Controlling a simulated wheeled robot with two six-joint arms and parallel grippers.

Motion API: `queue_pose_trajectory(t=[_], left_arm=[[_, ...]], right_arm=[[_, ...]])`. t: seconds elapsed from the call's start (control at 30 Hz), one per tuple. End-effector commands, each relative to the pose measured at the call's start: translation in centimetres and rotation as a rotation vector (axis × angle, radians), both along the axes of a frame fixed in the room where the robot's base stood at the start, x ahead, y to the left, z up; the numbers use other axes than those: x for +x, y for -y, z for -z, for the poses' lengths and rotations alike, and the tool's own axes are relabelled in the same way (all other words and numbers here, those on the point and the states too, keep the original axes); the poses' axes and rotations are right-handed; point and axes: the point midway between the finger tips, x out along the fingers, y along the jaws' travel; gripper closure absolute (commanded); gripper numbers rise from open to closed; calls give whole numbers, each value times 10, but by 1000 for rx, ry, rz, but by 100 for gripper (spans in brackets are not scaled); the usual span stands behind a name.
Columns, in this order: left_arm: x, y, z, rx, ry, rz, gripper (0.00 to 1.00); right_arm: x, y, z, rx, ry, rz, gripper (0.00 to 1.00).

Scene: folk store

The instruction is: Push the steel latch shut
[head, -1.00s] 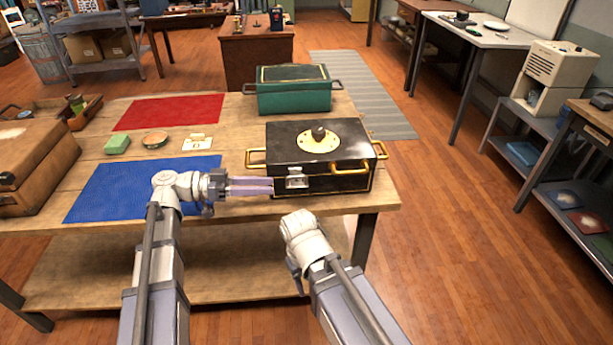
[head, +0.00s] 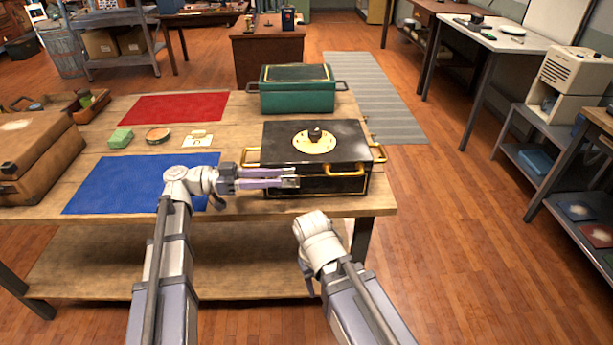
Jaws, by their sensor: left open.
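The black box (head: 345,150) with brass handles and a round brass plate with a dark knob (head: 315,141) on its lid stands on the wooden table. The steel latch (head: 290,171) is on its front face, left of the front handle, and is mostly hidden behind my left fingertips. My left gripper (head: 291,178) is open, its fingers reaching right along the box front, at the latch. I cannot tell whether they touch it. My right arm (head: 318,245) is in front of the table edge; its fingers are hidden.
A green box (head: 297,90) stands behind the black box. A blue mat (head: 130,185) and a red mat (head: 180,107) lie to the left, with a green block (head: 121,138), a round tin (head: 158,135) and a card holder (head: 197,139) between them. A brown case (head: 35,165) is at the far left.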

Motion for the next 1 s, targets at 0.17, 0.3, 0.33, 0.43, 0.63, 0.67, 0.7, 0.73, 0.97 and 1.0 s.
queue_pose_trajectory(t=[0.17, 0.3, 0.33, 0.43, 0.63, 0.67, 0.7, 0.73, 0.97, 1.0], left_arm=[[-1, 21, 0, 0, 0, 4, 56], [-1, 43, 0, 0, 0, 4, 56], [-1, 48, 0, 0, 0, 4, 56], [0, 61, 0, 1, -1, 3, 56], [0, 75, 0, 0, -1, 1, 56], [0, 76, 0, 0, -1, 1, 56], [0, 77, 0, 0, -1, 1, 56], [0, 77, 0, 0, -1, 1, 56], [0, 77, 0, 0, -1, 1, 58], [0, 77, 0, 0, -1, 1, 62]], right_arm=[[0, 0, 0, 0, 0, 0, 50], [0, 0, 0, 0, 0, 0, 50], [0, 0, 0, 0, 0, 0, 50], [0, 0, 0, 0, 0, 0, 50], [0, 0, 0, 0, 0, 0, 50], [0, 0, 0, 0, 0, 0, 50], [0, 0, 0, 0, 0, 0, 50], [0, 0, 0, 0, 0, 0, 50], [0, 0, 0, 0, 0, 0, 50], [0, 0, 0, 0, 0, 0, 50]])
